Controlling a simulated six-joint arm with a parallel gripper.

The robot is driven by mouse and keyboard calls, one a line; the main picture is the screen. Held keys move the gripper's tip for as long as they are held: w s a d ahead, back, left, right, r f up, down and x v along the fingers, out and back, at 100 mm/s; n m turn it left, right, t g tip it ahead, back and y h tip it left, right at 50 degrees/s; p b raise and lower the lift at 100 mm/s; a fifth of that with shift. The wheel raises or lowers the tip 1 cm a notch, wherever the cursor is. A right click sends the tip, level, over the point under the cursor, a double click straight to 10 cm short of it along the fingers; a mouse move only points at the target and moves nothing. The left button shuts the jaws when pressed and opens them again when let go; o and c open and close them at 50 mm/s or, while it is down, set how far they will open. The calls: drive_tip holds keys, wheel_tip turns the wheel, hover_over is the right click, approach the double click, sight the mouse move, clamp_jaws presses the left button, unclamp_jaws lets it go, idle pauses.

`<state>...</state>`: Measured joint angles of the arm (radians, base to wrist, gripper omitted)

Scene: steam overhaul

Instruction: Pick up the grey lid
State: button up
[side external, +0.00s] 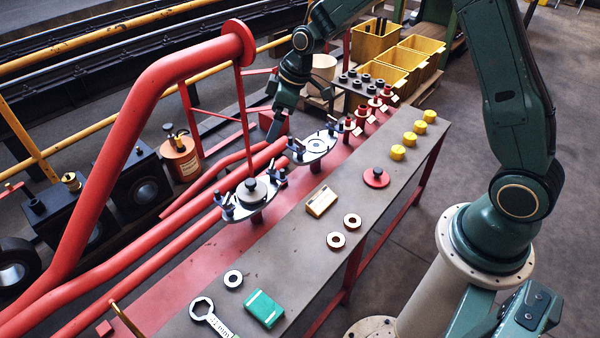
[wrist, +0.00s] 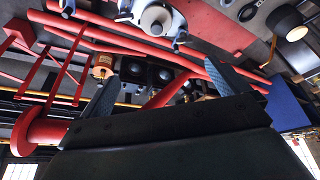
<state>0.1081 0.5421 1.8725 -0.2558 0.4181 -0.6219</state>
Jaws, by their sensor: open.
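The grey lid (side external: 252,191) is a round disc with a dark knob, sitting on the nearer clamped flange (side external: 232,207) over the red pipework. In the wrist view a round grey disc with a dark centre (wrist: 156,20), apparently this lid, shows at the top edge, partly cut off. My gripper (side external: 277,135) is above and behind the bench, beside the farther flange (side external: 316,146) and apart from the lid. In the wrist view my gripper (wrist: 162,70) has its fingers spread with nothing between them.
A red lid (side external: 376,178), yellow caps (side external: 410,140), rings (side external: 344,230), a green box (side external: 264,308) and a wrench (side external: 208,316) lie on the bench. A tall red pipe (side external: 120,160) rises at left. Upright clamps (side external: 282,177) surround the flanges.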

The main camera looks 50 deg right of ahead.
drive_tip(key=n, duration=0.1)
approach(253, 181)
drive_tip(key=shift+s+d+r+y, duration=0.15)
drive_tip(key=shift+d+r+y, duration=0.05)
drive_tip(key=shift+d+r, duration=0.3)
drive_tip(key=shift+s+d+r+y, duration=0.2)
drive_tip(key=shift+d+r, duration=0.2)
drive_tip(key=shift+r, duration=0.15)
drive_tip(key=shift+x, duration=4.3)
drive_tip(key=shift+s+a+f, duration=0.1)
drive_tip(key=shift+s, duration=0.05)
drive_tip(key=shift+x, duration=2.5)
drive_tip(key=shift+a, duration=0.1)
drive_tip(key=shift+c, duration=0.4)
drive_tip(key=c, duration=1.2)
drive_tip(key=shift+r, duration=0.25)
